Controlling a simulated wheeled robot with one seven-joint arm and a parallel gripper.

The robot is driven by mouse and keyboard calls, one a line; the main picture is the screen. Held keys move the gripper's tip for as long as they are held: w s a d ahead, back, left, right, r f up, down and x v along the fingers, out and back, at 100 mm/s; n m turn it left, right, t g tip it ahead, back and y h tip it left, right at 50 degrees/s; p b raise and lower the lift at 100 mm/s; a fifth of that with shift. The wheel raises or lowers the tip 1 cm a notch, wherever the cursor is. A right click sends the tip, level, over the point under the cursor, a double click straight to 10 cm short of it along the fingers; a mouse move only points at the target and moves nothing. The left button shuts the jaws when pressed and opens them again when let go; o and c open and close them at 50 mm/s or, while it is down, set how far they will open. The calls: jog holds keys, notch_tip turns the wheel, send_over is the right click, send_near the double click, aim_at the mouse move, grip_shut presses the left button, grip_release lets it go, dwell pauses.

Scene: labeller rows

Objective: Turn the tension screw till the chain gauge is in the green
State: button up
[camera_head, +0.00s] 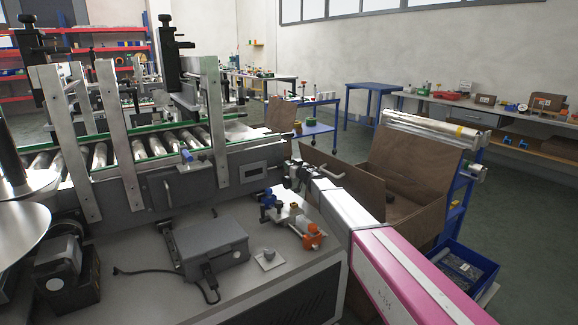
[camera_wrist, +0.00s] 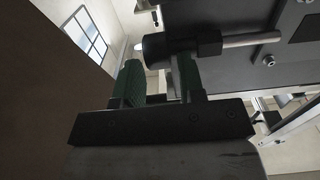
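My gripper (camera_head: 298,176) is at the right end of the labeller's conveyor, seen small in the head view. In the wrist view its two green-padded fingers (camera_wrist: 158,82) stand apart with a gap between them. A black knob on a steel rod (camera_wrist: 248,39), which may be the tension screw, lies across the fingertips. It overlaps the right finger's tip; I cannot tell whether it touches. The knob is not clamped between the pads. I cannot make out a chain gauge or a green band in either view.
The labeller's roller conveyor (camera_head: 158,146) has upright metal brackets. A grey box (camera_head: 211,243) with a cable and a blue-and-orange fitting (camera_head: 303,229) lie on the machine's top. An open brown carton (camera_head: 401,160) and a blue bin (camera_head: 462,262) stand at the right.

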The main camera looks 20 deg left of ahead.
jog(key=shift+w+a, duration=0.5)
jog(key=shift+a, duration=0.05)
jog(key=shift+c, duration=0.3)
jog(key=c, duration=0.6)
jog(key=shift+s+f+y, duration=0.1)
jog(key=shift+y, duration=0.2)
jog(key=shift+f+t+y, duration=0.15)
jog(key=shift+t+y, duration=0.65)
jog(key=shift+t, duration=0.1)
